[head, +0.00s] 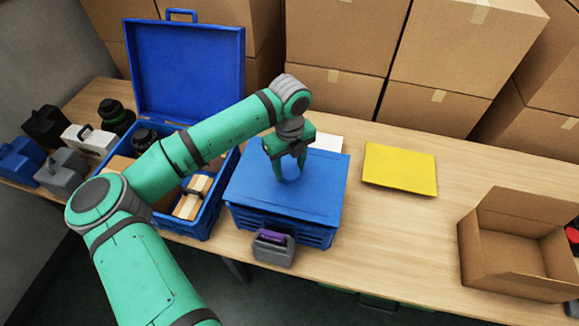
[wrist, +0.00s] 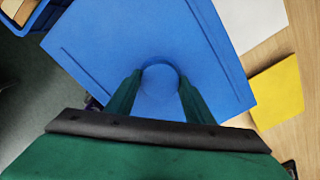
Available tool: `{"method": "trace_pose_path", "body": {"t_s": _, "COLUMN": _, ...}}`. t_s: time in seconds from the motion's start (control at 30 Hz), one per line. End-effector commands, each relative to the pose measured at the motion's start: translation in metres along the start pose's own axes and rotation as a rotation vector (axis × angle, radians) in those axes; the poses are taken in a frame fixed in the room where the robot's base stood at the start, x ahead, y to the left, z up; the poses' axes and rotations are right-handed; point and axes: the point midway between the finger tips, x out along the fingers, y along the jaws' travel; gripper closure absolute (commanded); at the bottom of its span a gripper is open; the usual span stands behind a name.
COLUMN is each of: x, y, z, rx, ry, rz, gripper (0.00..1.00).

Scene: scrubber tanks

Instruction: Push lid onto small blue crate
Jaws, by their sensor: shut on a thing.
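The blue lid (head: 318,185) lies over the top of the small blue crate (head: 312,236) near the table's front edge, left of centre in the head view. The crate's ribbed front shows below the lid. I cannot tell whether the lid sits flush all round. My gripper (head: 289,172) points down at the middle of the lid. In the wrist view, its two fingers (wrist: 159,84) are closed on either side of the round blue knob of the lid (wrist: 160,76). The lid fills most of that view and hides the crate beneath.
A larger open blue case (head: 188,75) stands left of the crate. A small grey box (head: 273,249) with a purple item touches or nearly touches the crate's front. A yellow sheet (head: 400,169) lies to the right, then an open cardboard box (head: 520,247). Cartons (head: 465,50) line the back.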

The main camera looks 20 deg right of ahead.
Motion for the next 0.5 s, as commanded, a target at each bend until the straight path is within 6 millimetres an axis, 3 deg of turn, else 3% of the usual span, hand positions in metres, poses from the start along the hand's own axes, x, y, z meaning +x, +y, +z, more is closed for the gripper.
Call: {"method": "trace_pose_path", "body": {"t_s": 0.5, "x": 0.0093, "y": 0.0002, "z": 0.0003, "rx": -0.001, "ry": 0.0, "rz": 0.0, "gripper": 0.8}}
